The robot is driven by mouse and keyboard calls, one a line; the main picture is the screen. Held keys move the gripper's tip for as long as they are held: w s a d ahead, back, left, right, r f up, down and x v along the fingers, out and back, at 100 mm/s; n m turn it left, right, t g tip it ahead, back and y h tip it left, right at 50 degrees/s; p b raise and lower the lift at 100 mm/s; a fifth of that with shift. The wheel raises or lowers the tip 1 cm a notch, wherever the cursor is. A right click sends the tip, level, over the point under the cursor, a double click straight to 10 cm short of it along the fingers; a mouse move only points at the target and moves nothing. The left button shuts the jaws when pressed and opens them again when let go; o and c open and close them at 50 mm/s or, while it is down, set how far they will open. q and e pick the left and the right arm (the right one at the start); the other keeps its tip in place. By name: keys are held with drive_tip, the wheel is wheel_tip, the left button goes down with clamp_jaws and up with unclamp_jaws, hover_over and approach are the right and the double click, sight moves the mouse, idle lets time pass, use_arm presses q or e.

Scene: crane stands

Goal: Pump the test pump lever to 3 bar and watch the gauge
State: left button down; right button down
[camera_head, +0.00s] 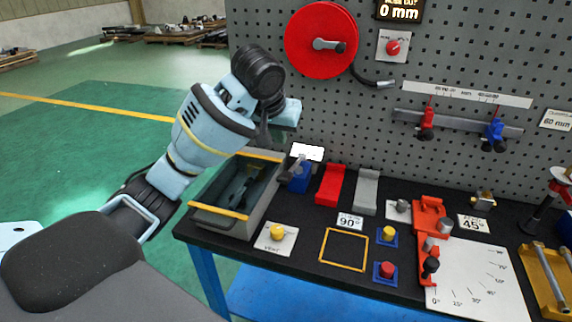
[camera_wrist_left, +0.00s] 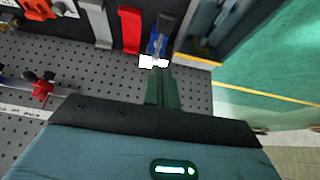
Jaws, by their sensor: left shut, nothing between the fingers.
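A small blue unit (camera_head: 299,180) with a grey lever-like handle (camera_head: 291,166) stands at the back of the bench, right of an open grey tank. It looks like the pump, but I cannot be sure. A bright white panel (camera_head: 307,151) sits just behind it; no reading is legible, and I cannot tell whether it is the gauge. In the left wrist view the blue unit (camera_wrist_left: 160,42) and white panel (camera_wrist_left: 147,62) lie just beyond the fingertips. My left gripper (camera_wrist_left: 159,70) is shut and empty, above and near the unit; contact cannot be judged. My right gripper is not in view.
The grey tank (camera_head: 225,222) with yellow bars stands at the bench's left end. A yellow knob (camera_head: 277,232) on a white plate is in front. Red (camera_head: 330,184) and grey (camera_head: 366,191) brackets stand to the right. A pegboard (camera_head: 440,140) closes off the back.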

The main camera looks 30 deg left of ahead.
use_arm(q)
drive_tip(key=shift+a+r, duration=0.1)
drive_tip(key=shift+r, duration=0.4)
drive_tip(key=shift+f, duration=0.1)
hover_over(286, 173)
drive_tip(key=s, duration=0.2)
drive_tip(key=f, duration=0.8)
drive_tip(key=shift+w+d, duration=0.25)
wheel_tip(286, 173, down, 3)
drive_tip(key=shift+s+f, duration=0.3)
drive_tip(key=shift+f, duration=0.4)
